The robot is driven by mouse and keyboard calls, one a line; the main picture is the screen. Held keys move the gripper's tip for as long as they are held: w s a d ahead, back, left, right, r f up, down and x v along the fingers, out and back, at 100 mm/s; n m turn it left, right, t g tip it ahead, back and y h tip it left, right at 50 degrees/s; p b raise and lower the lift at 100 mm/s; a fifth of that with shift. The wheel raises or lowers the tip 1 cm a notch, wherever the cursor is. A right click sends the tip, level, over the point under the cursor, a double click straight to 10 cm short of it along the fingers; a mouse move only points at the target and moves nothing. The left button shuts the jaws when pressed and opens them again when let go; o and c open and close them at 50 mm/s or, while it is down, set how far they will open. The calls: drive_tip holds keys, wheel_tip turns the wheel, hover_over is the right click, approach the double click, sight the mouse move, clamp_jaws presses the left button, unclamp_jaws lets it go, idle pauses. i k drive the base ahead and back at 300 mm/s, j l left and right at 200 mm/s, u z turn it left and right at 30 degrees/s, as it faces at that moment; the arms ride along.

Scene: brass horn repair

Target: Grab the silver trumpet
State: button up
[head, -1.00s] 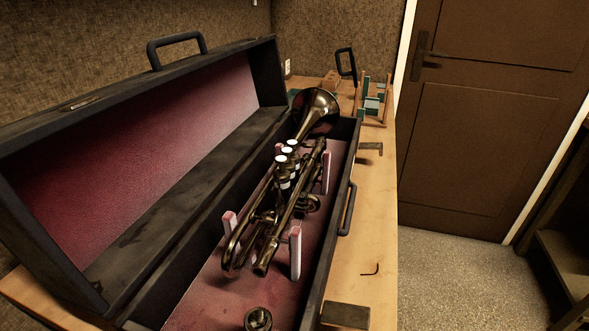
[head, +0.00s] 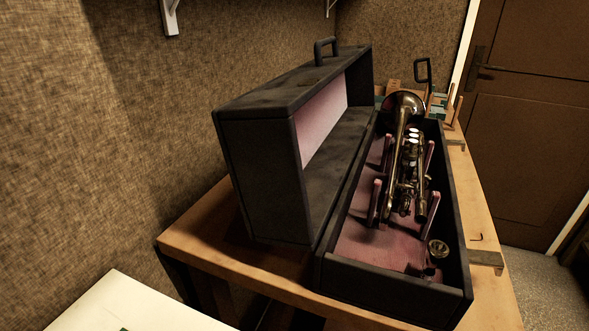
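A dark silver-brass trumpet (head: 410,150) lies in the open black case (head: 385,287), its bell toward the far end and its white-topped valves facing up. Pink padded pegs (head: 376,200) stand on both sides of it. A small mouthpiece (head: 437,250) stands near the close end of the case, apart from the trumpet. The case lid (head: 262,170) is open toward the left. My gripper is not in view.
The case stands on a wooden bench (head: 205,235) along the wall. Metal pieces (head: 486,258) and a small hook lie on the right strip of the bench. A pale surface (head: 120,305) is at the lower left. A brown door (head: 525,130) is at the right, with floor before it.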

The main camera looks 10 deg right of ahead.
sight(400, 112)
drive_tip(key=l+u, duration=1.15)
drive_tip(key=k+l+u, duration=0.15)
drive_tip(key=l+u, duration=0.2)
drive_tip(key=k+l, duration=0.15)
drive_tip(key=l, duration=0.2)
drive_tip(key=k+l+u, duration=0.1)
drive_tip(key=l, duration=0.3)
drive_tip(key=k+l, duration=0.25)
drive_tip(key=k+l+u, duration=0.15)
drive_tip(key=l, duration=0.3)
